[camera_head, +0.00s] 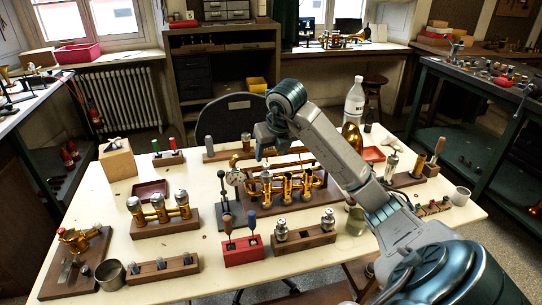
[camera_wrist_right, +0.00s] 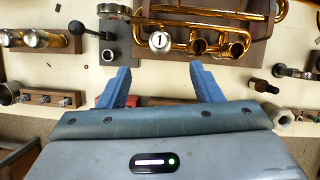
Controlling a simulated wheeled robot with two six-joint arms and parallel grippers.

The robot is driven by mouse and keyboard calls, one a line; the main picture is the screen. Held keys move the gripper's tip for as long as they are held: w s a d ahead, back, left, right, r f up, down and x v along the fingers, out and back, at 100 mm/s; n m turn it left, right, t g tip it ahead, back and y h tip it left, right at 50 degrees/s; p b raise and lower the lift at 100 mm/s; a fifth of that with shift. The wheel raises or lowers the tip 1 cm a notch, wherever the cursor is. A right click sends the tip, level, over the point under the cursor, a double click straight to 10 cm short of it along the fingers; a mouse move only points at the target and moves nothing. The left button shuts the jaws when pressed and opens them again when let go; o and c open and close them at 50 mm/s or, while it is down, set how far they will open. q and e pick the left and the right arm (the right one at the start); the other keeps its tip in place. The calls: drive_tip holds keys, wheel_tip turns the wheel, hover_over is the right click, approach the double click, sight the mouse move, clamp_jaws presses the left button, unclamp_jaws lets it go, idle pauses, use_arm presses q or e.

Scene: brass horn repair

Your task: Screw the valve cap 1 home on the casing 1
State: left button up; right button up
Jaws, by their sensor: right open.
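The brass horn (camera_head: 287,186) lies on a wooden board in the middle of the table, its three casings in a row. In the right wrist view, valve cap 1 (camera_wrist_right: 159,41), silver and marked "1", sits at the mouth of the leftmost casing, casing 1. I cannot tell how far it is threaded on. The other two casing mouths look open. My right gripper (camera_wrist_right: 161,85) is open and empty, its blue fingers apart on either side below the cap and not touching it. In the head view the right gripper (camera_head: 262,150) hangs above the horn's back left. My left gripper is out of view.
A dial gauge on a stand (camera_head: 234,178) stands close left of the horn. A red tool block (camera_head: 243,254) and a wooden block with silver parts (camera_head: 303,240) are in front. A bottle (camera_head: 354,101) stands behind my right arm.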

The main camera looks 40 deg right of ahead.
sight(267, 169)
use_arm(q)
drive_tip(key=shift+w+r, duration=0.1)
use_arm(e)
drive_tip(key=x, duration=1)
drive_tip(key=shift+f, duration=0.3)
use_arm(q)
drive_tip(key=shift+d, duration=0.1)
